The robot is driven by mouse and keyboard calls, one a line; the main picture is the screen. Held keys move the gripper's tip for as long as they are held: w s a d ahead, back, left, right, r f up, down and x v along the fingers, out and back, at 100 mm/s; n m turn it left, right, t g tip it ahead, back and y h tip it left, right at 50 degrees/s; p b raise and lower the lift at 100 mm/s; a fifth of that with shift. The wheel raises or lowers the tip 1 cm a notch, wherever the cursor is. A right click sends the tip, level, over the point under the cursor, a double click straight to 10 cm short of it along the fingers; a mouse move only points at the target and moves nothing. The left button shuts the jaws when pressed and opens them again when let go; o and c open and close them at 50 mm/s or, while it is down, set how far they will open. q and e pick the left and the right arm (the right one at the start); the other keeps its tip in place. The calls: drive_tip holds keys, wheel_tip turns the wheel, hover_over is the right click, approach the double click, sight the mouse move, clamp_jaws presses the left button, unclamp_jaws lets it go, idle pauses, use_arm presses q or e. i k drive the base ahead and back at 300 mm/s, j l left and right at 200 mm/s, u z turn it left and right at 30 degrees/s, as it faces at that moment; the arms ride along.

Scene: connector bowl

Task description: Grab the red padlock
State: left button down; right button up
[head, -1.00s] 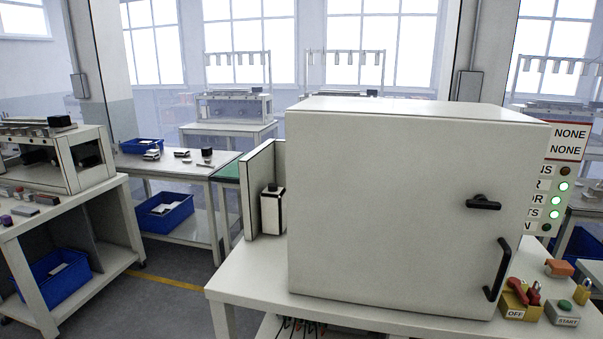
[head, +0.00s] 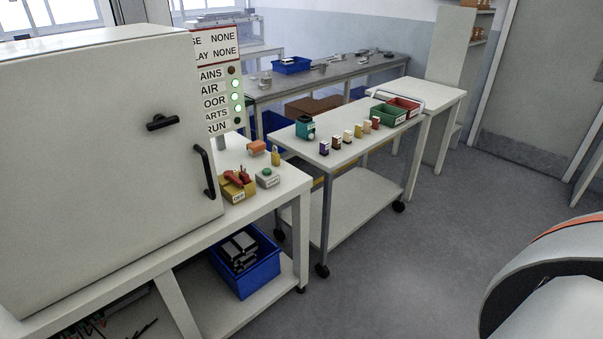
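A small red shape that looks like the red padlock (head: 244,177) is at the yellow switch box marked OFF (head: 238,192), close beside its red handle (head: 232,176). It is too small to tell whether it hangs on the box or stands against it. The box is on the white bench right of the large cabinet. A brass-coloured padlock (head: 275,156) stands behind it to the right. Neither of my grippers is in view.
The white cabinet (head: 100,170) with black handles fills the left. A START button box (head: 267,178) and an orange item (head: 257,147) are near the switch box. A white cart (head: 350,150) carries small coloured items and trays.

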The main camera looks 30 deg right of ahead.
sight(244, 176)
drive_tip(key=z, duration=0.55)
drive_tip(key=i+l+u, duration=0.1)
drive_tip(key=u, duration=0.25)
drive_tip(key=i+l+u, duration=0.1)
drive_tip(key=l+u, duration=0.3)
drive_tip(key=u, duration=0.25)
drive_tip(key=i+l+u, duration=0.2)
drive_tip(key=l, duration=0.3)
drive_tip(key=l+u, duration=0.2)
drive_tip(key=l, duration=0.25)
drive_tip(key=k+l+u, duration=0.1)
drive_tip(key=l+u, duration=0.15)
drive_tip(key=l, duration=1.7)
